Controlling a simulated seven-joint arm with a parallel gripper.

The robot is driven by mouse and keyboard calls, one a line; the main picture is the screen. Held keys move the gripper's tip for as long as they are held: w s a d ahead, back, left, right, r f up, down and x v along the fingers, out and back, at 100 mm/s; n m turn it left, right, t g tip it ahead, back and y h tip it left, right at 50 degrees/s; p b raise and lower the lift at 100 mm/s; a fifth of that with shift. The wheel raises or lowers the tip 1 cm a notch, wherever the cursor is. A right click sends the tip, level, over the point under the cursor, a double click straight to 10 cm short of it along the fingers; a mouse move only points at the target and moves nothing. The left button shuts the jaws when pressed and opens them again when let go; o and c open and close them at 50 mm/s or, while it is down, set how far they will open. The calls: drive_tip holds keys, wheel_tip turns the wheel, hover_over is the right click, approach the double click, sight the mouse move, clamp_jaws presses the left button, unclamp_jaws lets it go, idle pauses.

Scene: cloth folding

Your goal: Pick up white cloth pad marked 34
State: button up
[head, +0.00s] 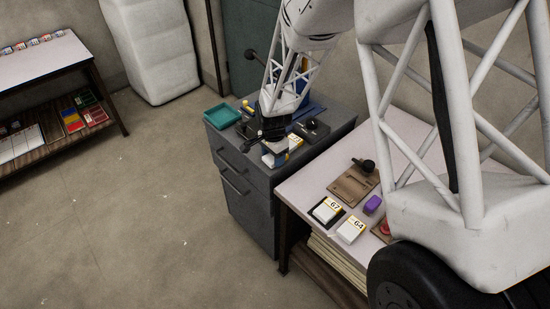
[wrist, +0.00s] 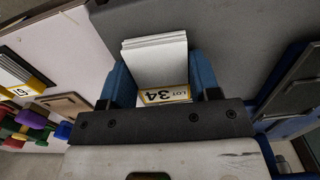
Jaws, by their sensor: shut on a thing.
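The white cloth pad marked 34 (wrist: 155,62) is a stack of white layers with a yellow and white label reading "LOT 34". In the wrist view it sits between the two blue fingers of my gripper (wrist: 161,78), which is shut on its sides. In the head view my gripper (head: 272,144) is over the front right part of the grey drawer cabinet's top. The white pad (head: 273,159) shows below it near the front edge. The arm partly hides it, and I cannot tell whether it touches the top.
The grey cabinet (head: 240,201) also carries a teal tray (head: 221,117) and a dark device (head: 312,130). The table at right (head: 298,190) holds pads marked 67 (head: 326,211) and 64 (head: 350,230), a brown board (head: 352,186) and a purple block (head: 372,204).

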drive_tip(key=shift+r, duration=0.15)
drive_tip(key=shift+r, duration=0.7)
wheel_tip(320, 180, up, 2)
drive_tip(key=shift+r, duration=0.1)
drive_tip(key=s+d, duration=0.2)
drive_tip(key=s, duration=0.5)
drive_tip(key=s+d+r, duration=0.1)
drive_tip(key=s+d, duration=0.2)
drive_tip(key=s, duration=0.5)
drive_tip(key=shift+r, duration=0.1)
